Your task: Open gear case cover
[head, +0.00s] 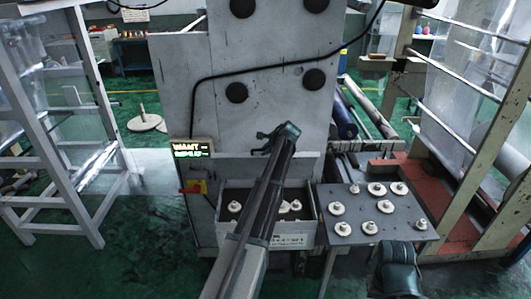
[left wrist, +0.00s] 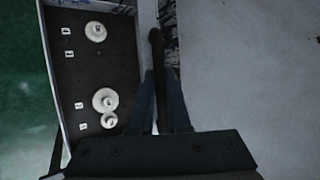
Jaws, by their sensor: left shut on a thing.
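The gear case (head: 309,235) is a grey open-topped box at the foot of the machine, with pale gears inside. Its inside shows in full depth, and its rim (left wrist: 52,75) and several gears show in the left wrist view. A light grey panel (head: 310,167), seemingly the raised cover, stands behind the box. My left gripper (head: 268,142) is at this panel's top edge, shut on what looks like the dark cover handle (left wrist: 156,45). The arm hides part of the box and panel. A dark part of my right arm is at the lower right; its fingers cannot be made out.
A grey table (head: 355,212) with several pale gears on pegs stands right of the case. The tall machine (head: 270,60) rises behind, with a lit display (head: 192,148) and a red-and-yellow switch (head: 194,187) on its left. A white frame (head: 60,170) stands left; green floor between is clear.

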